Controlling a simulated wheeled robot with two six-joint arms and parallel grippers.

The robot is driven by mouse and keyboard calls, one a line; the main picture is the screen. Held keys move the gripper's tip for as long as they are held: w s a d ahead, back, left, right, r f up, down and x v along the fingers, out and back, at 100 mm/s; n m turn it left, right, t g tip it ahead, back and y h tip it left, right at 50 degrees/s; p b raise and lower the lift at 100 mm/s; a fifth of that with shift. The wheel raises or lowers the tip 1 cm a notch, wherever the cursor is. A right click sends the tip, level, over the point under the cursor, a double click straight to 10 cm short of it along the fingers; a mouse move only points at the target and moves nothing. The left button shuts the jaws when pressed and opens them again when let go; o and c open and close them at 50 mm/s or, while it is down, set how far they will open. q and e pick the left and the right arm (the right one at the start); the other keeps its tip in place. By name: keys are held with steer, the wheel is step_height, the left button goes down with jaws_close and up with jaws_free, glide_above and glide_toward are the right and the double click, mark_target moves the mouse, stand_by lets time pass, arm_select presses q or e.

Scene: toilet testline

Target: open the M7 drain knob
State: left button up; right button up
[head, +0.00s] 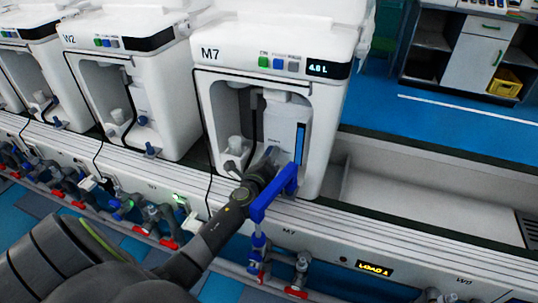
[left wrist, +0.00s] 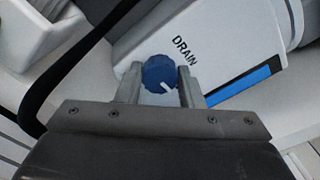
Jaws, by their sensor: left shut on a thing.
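The M7 machine (head: 275,40) is a white unit in the middle of the head view, with a display reading 4.8 L. The drain knob (left wrist: 159,74) is a round blue knob with a white pointer mark, below the word DRAIN in the left wrist view. My left gripper (left wrist: 160,82) has one finger on each side of the knob and is shut on it. In the head view my left gripper (head: 272,160) reaches into the front of M7, and the knob is hidden there behind it. My right gripper does not show.
A blue pipe (head: 257,211) stands just right of my left arm in front of M7. The W2 machine (head: 130,40) is to the left. Valves with red handles (head: 297,293) line the front below. An empty white trough (head: 420,195) lies to the right.

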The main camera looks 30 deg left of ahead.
arm_select(q)
steer(key=shift+m, duration=0.3)
steer(key=o, duration=1)
